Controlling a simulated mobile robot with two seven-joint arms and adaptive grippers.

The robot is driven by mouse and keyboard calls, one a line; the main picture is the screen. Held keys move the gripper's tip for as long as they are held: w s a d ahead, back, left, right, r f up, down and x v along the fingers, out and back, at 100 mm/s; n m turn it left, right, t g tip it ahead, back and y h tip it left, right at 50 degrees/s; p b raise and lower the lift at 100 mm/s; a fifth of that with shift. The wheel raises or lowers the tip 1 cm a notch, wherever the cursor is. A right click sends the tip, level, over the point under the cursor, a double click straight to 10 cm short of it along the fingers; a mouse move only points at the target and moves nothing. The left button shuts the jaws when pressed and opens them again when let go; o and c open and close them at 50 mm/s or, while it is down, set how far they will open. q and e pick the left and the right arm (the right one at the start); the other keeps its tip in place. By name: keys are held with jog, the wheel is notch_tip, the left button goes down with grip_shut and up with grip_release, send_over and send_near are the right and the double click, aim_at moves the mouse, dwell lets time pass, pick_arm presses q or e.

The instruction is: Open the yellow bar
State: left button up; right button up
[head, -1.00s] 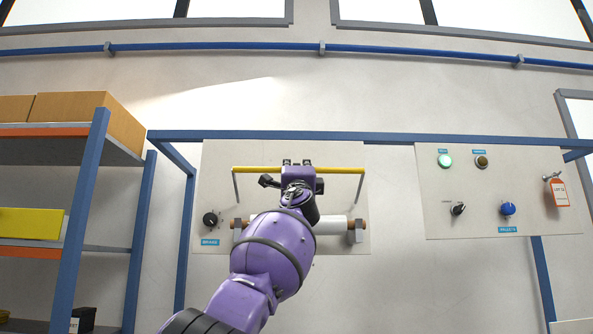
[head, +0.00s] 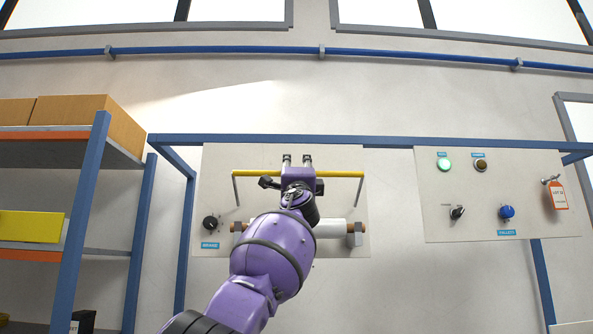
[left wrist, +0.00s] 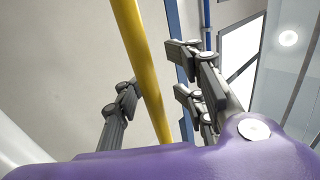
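The yellow bar (head: 250,173) runs level across the upper part of the left panel (head: 215,165), with a thin grey arm at each end. It crosses the left wrist view (left wrist: 135,45) slantwise. My left gripper (head: 297,159) is at the middle of the bar, its two fingertips showing just above it. In the left wrist view its fingers (left wrist: 155,75) stand apart on either side of the bar, with a visible gap at least on the right side. My gripper body hides the bar's middle in the head view. My right gripper is not in view.
A white roller (head: 330,227) sits below the bar between brackets, with a black knob (head: 210,222) to its left. A shelf rack (head: 92,190) with boxes stands at the left.

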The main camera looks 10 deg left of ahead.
pick_arm(q)
jog(key=shift+w+f, duration=0.15)
jog(key=shift+s+d+f, duration=0.35)
jog(key=shift+s+f, duration=0.05)
jog(key=shift+s, duration=0.05)
jog(key=v, duration=1)
jog(key=shift+s, duration=0.4)
jog(key=shift+a+f, duration=0.15)
